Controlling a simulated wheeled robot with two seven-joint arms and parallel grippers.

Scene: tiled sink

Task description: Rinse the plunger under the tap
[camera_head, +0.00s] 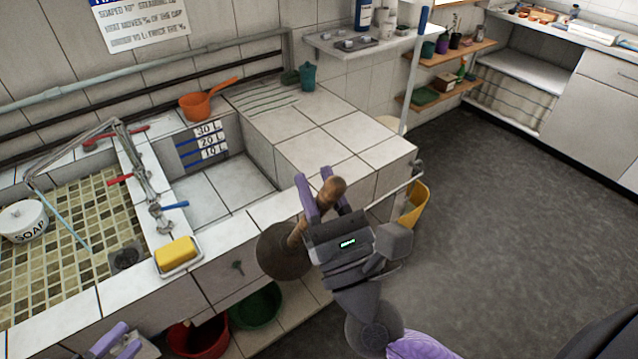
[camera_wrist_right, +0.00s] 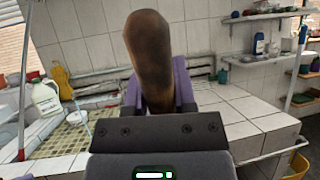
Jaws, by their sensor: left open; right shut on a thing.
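The plunger has a wooden handle (camera_head: 332,190) and a dark brown cup (camera_head: 282,252). My right gripper (camera_head: 322,196) is shut on the handle and holds the plunger tilted, cup toward the lower left, in front of the counter edge. The handle's top also shows large in the right wrist view (camera_wrist_right: 150,55). The metal tap (camera_head: 150,190), with red and blue levers, stands left of the plunger, between the two basins. Its pipe reaches over the mosaic basin (camera_head: 70,265). My left gripper (camera_head: 113,342) is open at the bottom left, partly cut off, apart from the plunger.
A yellow sponge (camera_head: 176,252) sits on a dish at the front edge. A soap bowl (camera_head: 22,221) and thin blue line (camera_head: 62,220) are at left. The white-tiled basin (camera_head: 222,185) looks empty. An orange pan (camera_head: 205,105) stands behind. Buckets (camera_head: 257,305) are below the counter.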

